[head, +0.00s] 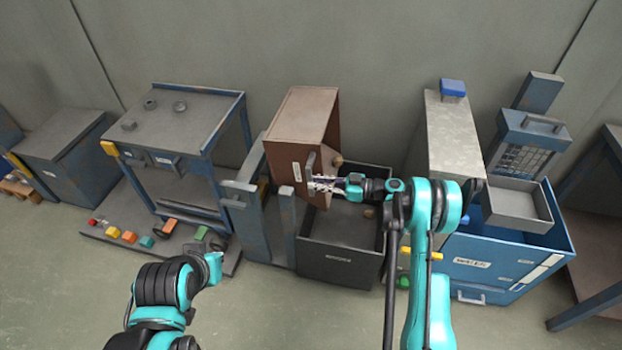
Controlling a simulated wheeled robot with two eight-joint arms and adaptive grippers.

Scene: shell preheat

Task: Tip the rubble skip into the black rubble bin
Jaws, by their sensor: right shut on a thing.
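The brown rubble skip (290,150) is tilted on its side above the black rubble bin (338,268), its open side facing right over the bin. A brown lump (337,160) shows at the skip's right edge, and another small lump (369,212) is inside the bin. My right gripper (325,184) is shut on the skip's handle (311,163) at its front face. My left gripper (216,246) is low at the left, apart from the skip and bin; its fingers are too small and dark to read. The skip's inside is mostly hidden.
A blue-framed table (185,115) and a low board with coloured blocks (150,242) stand left. A blue post (253,220) stands beside the bin. A blue bin (490,265) and grey tray (517,205) are right. The front floor is clear.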

